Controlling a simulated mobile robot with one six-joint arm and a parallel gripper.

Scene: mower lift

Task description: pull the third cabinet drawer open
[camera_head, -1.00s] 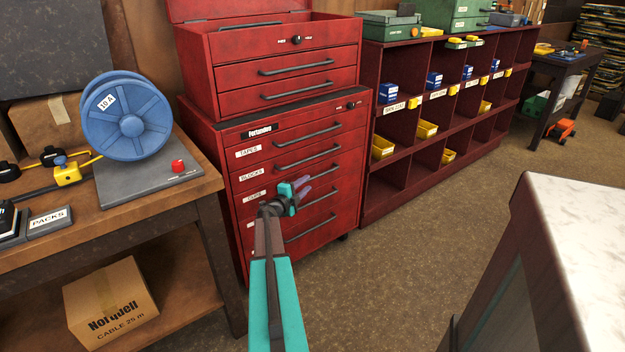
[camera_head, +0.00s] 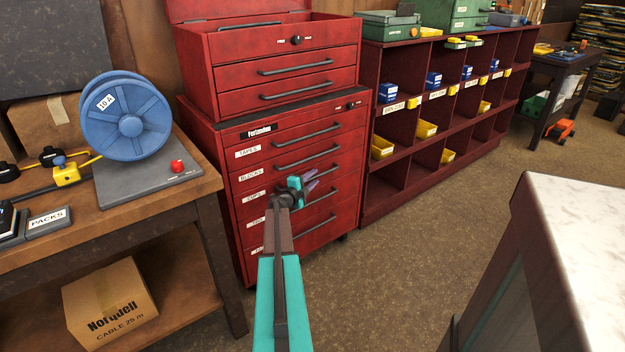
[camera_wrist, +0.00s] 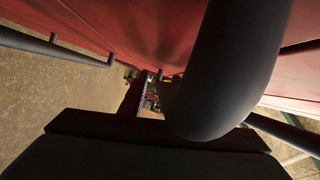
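The red cabinet (camera_head: 235,215) stands at centre, a lower chest with several labelled drawers. The third drawer (camera_head: 345,169), labelled CUPS, appears shut. Its handle is largely hidden behind my gripper (camera_head: 306,184), which is at the front of this drawer. In the wrist view a thick dark handle bar (camera_wrist: 228,70) is very close to the camera, in front of a red drawer face. My teal and purple fingertips show in the head view, but the gap between them and any contact with the handle are unclear.
A workbench (camera_head: 150,205) with a blue cable reel (camera_head: 130,125) stands at left. A dark red shelf unit (camera_head: 385,190) adjoins the cabinet on the right. A white-topped counter (camera_head: 585,220) fills the right foreground. The floor before the cabinet is clear.

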